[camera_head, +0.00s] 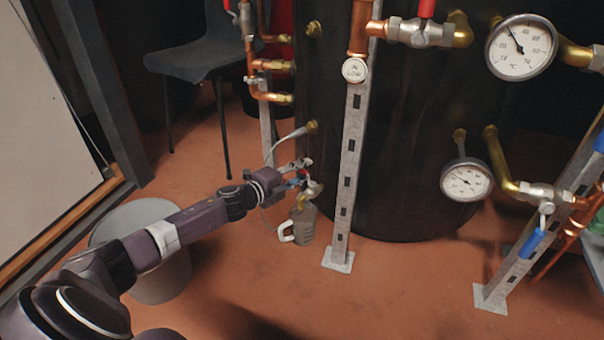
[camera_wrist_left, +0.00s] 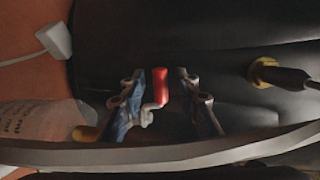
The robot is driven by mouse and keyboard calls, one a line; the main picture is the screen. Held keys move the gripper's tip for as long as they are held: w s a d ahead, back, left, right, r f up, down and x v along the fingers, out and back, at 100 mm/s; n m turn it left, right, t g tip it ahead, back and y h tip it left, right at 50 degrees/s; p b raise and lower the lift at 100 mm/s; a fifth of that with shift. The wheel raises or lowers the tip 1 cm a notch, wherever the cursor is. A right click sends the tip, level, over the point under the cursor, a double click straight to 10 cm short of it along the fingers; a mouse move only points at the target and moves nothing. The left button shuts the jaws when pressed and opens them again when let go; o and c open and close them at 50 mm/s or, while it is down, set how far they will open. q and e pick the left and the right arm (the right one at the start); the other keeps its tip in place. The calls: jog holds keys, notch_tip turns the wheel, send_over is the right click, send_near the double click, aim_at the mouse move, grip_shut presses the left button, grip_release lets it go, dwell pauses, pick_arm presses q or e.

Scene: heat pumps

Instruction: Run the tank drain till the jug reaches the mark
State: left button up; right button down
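The black tank (camera_head: 420,150) fills the middle of the head view. A brass drain valve (camera_head: 313,190) sits low on its left side, and its red lever (camera_wrist_left: 160,88) shows in the left wrist view. My left gripper (camera_head: 303,174) is at this valve. In the wrist view its two fingers (camera_wrist_left: 163,102) are apart, one each side of the red lever, with gaps visible. The clear jug (camera_head: 304,226) with a white handle is below the valve. It also shows in the wrist view (camera_wrist_left: 40,120), with print on it. Its water level cannot be made out. My right gripper is out of view.
A perforated metal post (camera_head: 343,190) stands just right of the jug and valve. A grey bucket (camera_head: 165,275) is on the floor behind my left arm. A grey chair (camera_head: 200,58) stands at the back left. Dial gauges (camera_head: 466,181) and pipes are at the right.

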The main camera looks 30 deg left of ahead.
pick_arm(q)
grip_shut()
dwell(0.3)
jog(key=shift+s+d+r+n+y+p, duration=0.15)
jog(key=shift+s+n+y+p, duration=0.15)
jog(key=shift+n+y+p, duration=0.65)
jog(key=shift+s+n+y+p, duration=0.25)
jog(key=shift+n+y+p, duration=0.2)
jog(key=shift+y+p, duration=0.3)
jog(key=shift+s+f+n+g+y+p, duration=0.15)
jog(key=shift+s+n+y, duration=0.1)
jog(key=shift+n+y, duration=0.5)
jog(key=shift+s+n+g+y+p, duration=0.1)
jog(key=shift+s+n+g+y, duration=0.25)
jog(key=shift+y, duration=0.65)
jog(key=shift+s+f+n+y+p, duration=0.1)
jog(key=shift+s+n+y, duration=0.05)
jog(key=shift+n+y, duration=0.65)
